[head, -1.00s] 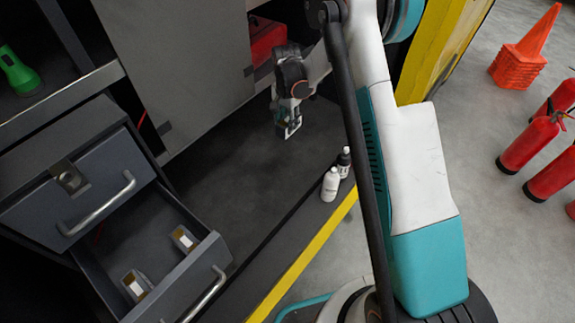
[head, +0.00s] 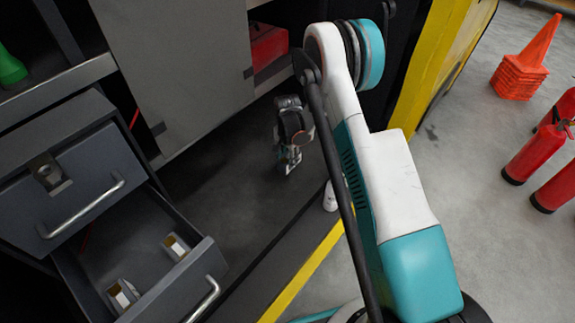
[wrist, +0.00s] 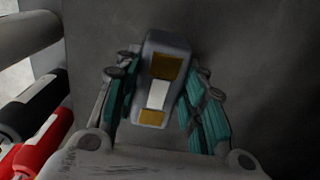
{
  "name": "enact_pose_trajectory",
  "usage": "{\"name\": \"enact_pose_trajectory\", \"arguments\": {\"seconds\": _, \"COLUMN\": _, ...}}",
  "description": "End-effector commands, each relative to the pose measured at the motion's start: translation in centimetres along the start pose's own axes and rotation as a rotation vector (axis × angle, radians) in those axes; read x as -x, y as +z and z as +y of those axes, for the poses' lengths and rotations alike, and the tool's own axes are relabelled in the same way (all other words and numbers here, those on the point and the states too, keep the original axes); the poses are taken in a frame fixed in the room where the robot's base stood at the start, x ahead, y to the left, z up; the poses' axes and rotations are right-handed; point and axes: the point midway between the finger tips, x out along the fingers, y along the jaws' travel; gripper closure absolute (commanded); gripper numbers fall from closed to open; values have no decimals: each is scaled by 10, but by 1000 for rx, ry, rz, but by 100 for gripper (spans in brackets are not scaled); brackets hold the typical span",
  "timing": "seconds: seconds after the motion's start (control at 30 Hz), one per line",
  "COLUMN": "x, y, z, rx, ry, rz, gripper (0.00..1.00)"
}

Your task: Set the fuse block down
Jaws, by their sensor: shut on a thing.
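The fuse block (wrist: 159,85) is grey with an orange-and-white label. In the wrist view my gripper (wrist: 162,105) is shut on it, with a teal-padded finger on each side. In the head view my gripper (head: 289,168) points down over the dark floor of the bay (head: 225,165); the held block is small and hard to make out there. I cannot tell whether it touches the surface. Two similar blocks lie in the open drawer, one near the front (head: 122,296) and one further right (head: 176,246).
The open drawer (head: 203,270) stands at lower left, below a closed drawer (head: 92,195). A white bottle (head: 330,197) near the yellow-striped edge is partly behind my arm. A red box (head: 268,48) sits at the back. Red extinguishers (head: 533,152) and orange cones (head: 520,80) stand right.

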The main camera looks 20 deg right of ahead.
Motion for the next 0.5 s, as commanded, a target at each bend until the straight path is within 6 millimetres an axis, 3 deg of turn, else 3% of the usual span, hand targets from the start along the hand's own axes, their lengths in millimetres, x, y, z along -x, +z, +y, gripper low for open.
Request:
{"name": "enact_pose_trajectory", "arguments": {"seconds": 0.2, "x": -32, "y": 0, "z": 0, "rx": 0, "ry": 0, "rz": 0, "gripper": 92}}
{"name": "enact_pose_trajectory", "arguments": {"seconds": 0.5, "x": -33, "y": 0, "z": 0, "rx": 0, "ry": 0, "rz": 0, "gripper": 92}}
